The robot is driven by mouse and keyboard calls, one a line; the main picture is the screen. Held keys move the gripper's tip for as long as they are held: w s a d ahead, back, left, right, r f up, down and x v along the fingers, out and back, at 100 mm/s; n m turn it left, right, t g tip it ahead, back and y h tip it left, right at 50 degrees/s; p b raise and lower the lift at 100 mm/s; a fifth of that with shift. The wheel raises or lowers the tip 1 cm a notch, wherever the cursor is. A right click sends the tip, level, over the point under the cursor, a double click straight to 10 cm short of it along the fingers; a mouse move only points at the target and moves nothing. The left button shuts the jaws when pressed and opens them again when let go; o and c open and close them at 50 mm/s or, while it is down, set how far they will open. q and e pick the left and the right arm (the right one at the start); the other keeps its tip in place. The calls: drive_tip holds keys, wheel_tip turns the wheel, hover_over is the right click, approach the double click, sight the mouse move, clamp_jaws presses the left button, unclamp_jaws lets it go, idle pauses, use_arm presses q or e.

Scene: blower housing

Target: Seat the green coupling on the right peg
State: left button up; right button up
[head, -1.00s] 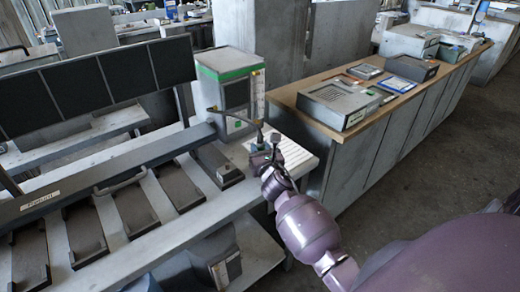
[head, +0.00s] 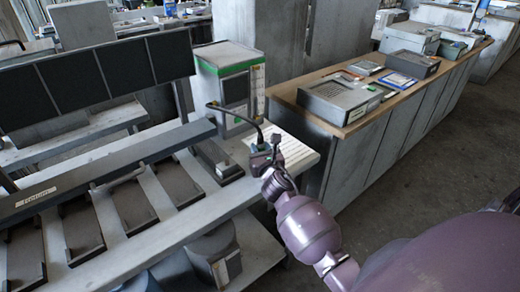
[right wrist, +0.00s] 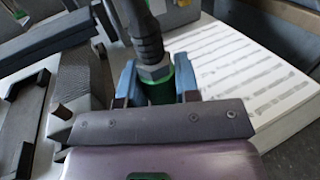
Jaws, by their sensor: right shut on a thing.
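My right gripper (right wrist: 156,84) is shut on the green coupling (right wrist: 160,92), with blue fingers on both sides of it. The coupling has a metal collar and a thick black hose (right wrist: 147,40) running up from it. In the head view my right gripper (head: 262,156) is over the right end of the bench, beside the printed sheet. A dark block (right wrist: 82,85) lies left of the gripper in the wrist view, with a short brown peg (right wrist: 62,112) standing out from it. I cannot tell whether this is the right peg. The coupling's lower end is hidden. My left gripper is not in view.
A grey cabinet with a green stripe (head: 228,68) stands behind the gripper; the hose runs from it. A printed white sheet (right wrist: 235,65) lies right of the coupling. Dark trays (head: 130,205) line the bench to the left. A wood-topped counter (head: 290,92) stands at the right.

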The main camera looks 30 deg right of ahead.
drive_tip(key=shift+f, duration=0.3)
drive_tip(key=o, duration=1.1)
drive_tip(key=v, duration=1)
drive_tip(key=shift+s, duration=0.4)
drive_tip(key=shift+a+r, duration=0.1)
drive_tip(key=s+a+f+m+g+y, duration=0.2)
drive_tip(key=s+f+m, duration=0.6)
drive_tip(key=m, duration=0.7)
drive_tip(key=s+a+f+m+g+y, duration=0.3)
drive_tip(key=s+a+f+m, duration=0.2)
drive_tip(key=s+m, duration=0.6)
wheel_tip(320, 180, down, 3)
drive_tip(key=m, duration=0.5)
drive_tip(key=shift+s+g, duration=0.4)
